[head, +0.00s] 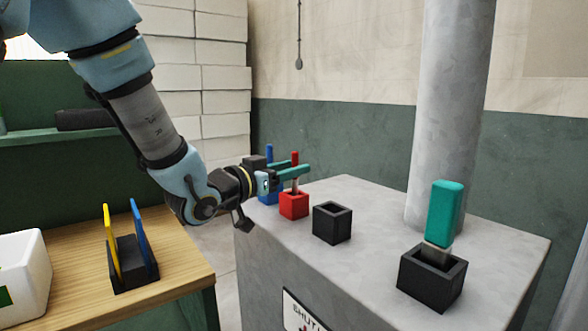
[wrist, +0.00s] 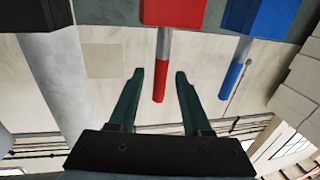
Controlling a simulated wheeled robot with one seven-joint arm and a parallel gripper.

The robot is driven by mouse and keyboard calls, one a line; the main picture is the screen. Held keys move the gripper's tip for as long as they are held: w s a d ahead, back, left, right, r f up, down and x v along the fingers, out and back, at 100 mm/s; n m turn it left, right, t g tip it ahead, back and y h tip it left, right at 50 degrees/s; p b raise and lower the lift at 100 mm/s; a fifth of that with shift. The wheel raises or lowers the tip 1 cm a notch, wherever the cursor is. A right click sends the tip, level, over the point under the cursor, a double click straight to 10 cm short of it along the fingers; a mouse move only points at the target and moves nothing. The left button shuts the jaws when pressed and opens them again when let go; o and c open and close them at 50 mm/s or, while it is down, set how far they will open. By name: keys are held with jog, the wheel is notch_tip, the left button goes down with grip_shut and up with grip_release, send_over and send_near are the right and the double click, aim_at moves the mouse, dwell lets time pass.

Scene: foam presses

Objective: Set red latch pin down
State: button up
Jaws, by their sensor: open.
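The red latch pin (head: 295,158) has a red top and a grey shaft. It stands upright in the red socket block (head: 294,206) on the grey top of the press. In the wrist view, which is upside down, the pin (wrist: 161,82) lies between the two fingers with a gap on each side. My gripper (head: 301,167) is open, its green fingers level and on either side of the pin's upper part. The red block (wrist: 174,12) also shows at the top of the wrist view. The shaft's lower end is hidden inside the block.
A blue pin (head: 269,153) stands in a blue block (head: 268,198) close behind. An empty black socket (head: 332,222) is to the right. A wooden bench (head: 184,285) is at left.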

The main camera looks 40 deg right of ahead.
jog(key=s+a+b, duration=0.1)
jog(key=a+b, duration=0.1)
jog(key=a, duration=0.8)
jog(key=shift+s+a+b, duration=0.25)
jog(key=shift+a+b, duration=0.1)
jog(key=shift+a, duration=0.05)
jog(key=w+a+f+n+t+y, duration=0.35)
jog(key=w+a+f+y, duration=0.35)
jog(key=a, duration=0.3)
jog(key=w+a+f+n+t+y, duration=0.3)
jog(key=w+a+f+n+y, duration=0.25)
jog(key=w+a, duration=0.4)
jog(key=s+a+f+n+g+y, duration=0.2)
jog(key=s+a+f+n+g, duration=0.1)
jog(key=a, duration=0.6)
jog(key=s+a+f+n+g+y, duration=0.3)
jog(key=s+a+f+g, duration=0.1)
jog(key=s+a, duration=0.4)
jog(key=shift+a+f, duration=0.35)
jog(key=shift+f, duration=0.15)
jog(key=shift+w+g, duration=0.1)
jog(key=shift+g, duration=0.15)
